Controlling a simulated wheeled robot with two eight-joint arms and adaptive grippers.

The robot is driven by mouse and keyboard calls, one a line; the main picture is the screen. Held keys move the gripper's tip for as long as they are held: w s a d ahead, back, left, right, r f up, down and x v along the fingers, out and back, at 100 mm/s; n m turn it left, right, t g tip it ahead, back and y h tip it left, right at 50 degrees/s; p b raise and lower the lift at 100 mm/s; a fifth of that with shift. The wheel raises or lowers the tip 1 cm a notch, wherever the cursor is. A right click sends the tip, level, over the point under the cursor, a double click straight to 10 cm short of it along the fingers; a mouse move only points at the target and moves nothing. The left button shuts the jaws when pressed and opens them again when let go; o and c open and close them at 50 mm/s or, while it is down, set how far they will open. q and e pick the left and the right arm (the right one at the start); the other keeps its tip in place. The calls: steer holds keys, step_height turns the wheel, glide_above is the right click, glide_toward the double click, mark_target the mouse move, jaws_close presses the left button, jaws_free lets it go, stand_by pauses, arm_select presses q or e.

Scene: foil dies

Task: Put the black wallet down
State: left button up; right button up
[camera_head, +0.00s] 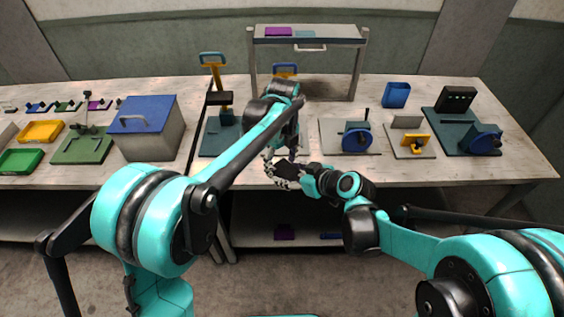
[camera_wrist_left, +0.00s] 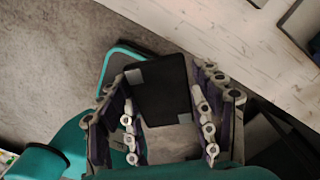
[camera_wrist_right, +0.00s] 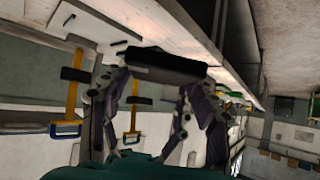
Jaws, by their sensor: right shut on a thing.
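The black wallet (camera_head: 287,168) is held in the air just off the table's front edge. In the left wrist view it is a flat dark rectangle (camera_wrist_left: 162,88) with pale corner patches. In the right wrist view it shows nearly edge-on (camera_wrist_right: 165,66) across the fingertips. My right gripper (camera_head: 279,172) is shut on it; its fingers also show in the right wrist view (camera_wrist_right: 163,82). My left gripper (camera_wrist_left: 170,105) has its fingers spread wide, one on either side of the wallet in its view. Whether they touch it is unclear. In the head view the arms partly hide the wallet.
The white table (camera_head: 420,175) has bare room along its front edge. A blue-lidded grey box (camera_head: 150,140) stands at left, a grey board with a blue device (camera_head: 357,138) right of centre. A raised shelf (camera_head: 310,38) stands behind. A lower shelf (camera_head: 300,228) holds small items.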

arm_select(q)
steer(key=shift+d, duration=0.2)
steer(key=c, duration=0.3)
arm_select(e)
steer(key=shift+s+a, duration=0.1)
steer(key=shift+a, duration=0.1)
arm_select(q)
steer(key=shift+c, duration=0.7)
arm_select(e)
steer(key=o, duration=1.2)
steer(key=shift+o, duration=0.2)
